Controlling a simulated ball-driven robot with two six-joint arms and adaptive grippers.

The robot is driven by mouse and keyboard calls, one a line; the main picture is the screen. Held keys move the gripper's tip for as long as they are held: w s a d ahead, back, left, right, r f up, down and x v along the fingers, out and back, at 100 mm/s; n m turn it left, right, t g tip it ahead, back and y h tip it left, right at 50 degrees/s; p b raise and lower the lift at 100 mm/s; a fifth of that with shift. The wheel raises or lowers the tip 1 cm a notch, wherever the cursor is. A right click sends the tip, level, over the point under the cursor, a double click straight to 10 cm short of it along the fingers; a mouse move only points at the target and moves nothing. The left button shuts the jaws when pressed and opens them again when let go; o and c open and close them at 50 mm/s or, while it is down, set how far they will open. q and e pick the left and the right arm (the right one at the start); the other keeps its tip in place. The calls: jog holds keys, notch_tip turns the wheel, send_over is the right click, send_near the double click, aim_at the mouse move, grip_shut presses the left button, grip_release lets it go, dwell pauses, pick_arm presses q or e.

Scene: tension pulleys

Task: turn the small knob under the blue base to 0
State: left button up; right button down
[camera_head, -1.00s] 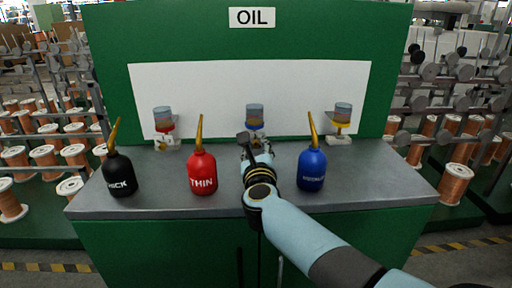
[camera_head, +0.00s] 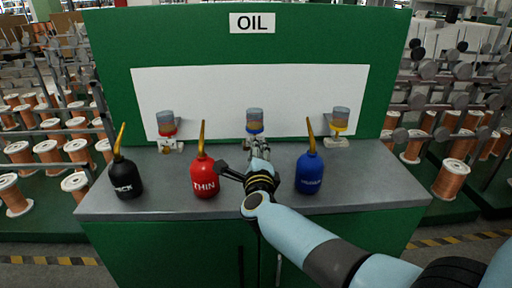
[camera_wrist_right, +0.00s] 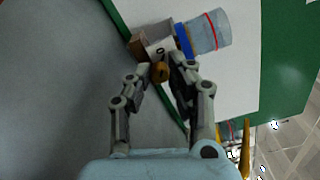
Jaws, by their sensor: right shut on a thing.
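The oil cup with the blue base (camera_head: 254,128) is the middle one of three on the green stand's worktop. In the right wrist view its clear glass (camera_wrist_right: 210,33) and blue ring (camera_wrist_right: 184,41) lie sideways above my fingers. A pale block (camera_wrist_right: 158,48) under the blue base carries a dark mark that looks like a 0. The small brass knob (camera_wrist_right: 160,71) sits between the fingertips of my right gripper (camera_wrist_right: 161,68), which is shut on it. In the head view my right gripper (camera_head: 256,146) reaches the knob from the front. My left gripper is not in view.
Black (camera_head: 125,180), red (camera_head: 204,178) and blue (camera_head: 309,174) oil cans stand along the worktop (camera_head: 160,200). My right forearm passes between the red and blue cans, close to both.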

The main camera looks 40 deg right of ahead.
jog(key=shift+n+p, duration=0.4)
jog(key=shift+n, duration=0.6)
jog(key=c, duration=1.2)
grip_release()
jog(key=shift+s+a, duration=0.1)
jog(key=v, duration=1.1)
jog(key=shift+s, duration=0.2)
jog(key=shift+s+a, duration=0.15)
jog(key=shift+s, duration=0.05)
